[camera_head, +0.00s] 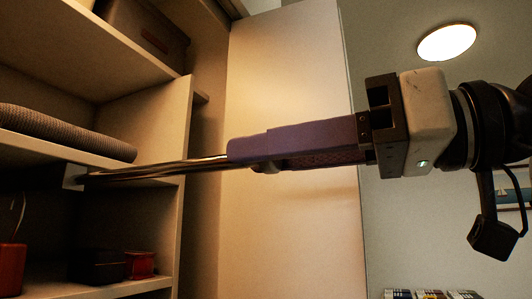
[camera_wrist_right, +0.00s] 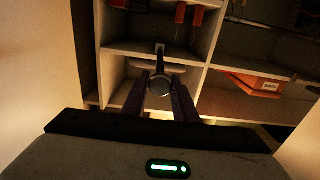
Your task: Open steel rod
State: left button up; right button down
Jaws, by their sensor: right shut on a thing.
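A shiny steel rod (camera_head: 165,168) runs nearly level from a pale bracket (camera_head: 74,178) at the shelf edge on the left to my right gripper (camera_head: 250,152). My right gripper's purple fingers are shut on the rod near its right end; a small rounded bit shows just under the fingers. In the right wrist view, the rod's round end (camera_wrist_right: 160,84) sits between the two fingertips, with the rod going away to a mount on the shelf. The fingers hide part of the rod. My left gripper is in neither view.
A tall pale panel (camera_head: 300,235) stands behind my gripper. An orange box (camera_wrist_right: 258,86) shows in the wrist view.

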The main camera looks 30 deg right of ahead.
jog(key=c, duration=1.4)
grip_release()
jog(key=shift+c, duration=0.2)
jog(key=shift+s+d, duration=0.15)
jog(key=b+v, duration=0.1)
jog(key=v, duration=0.9)
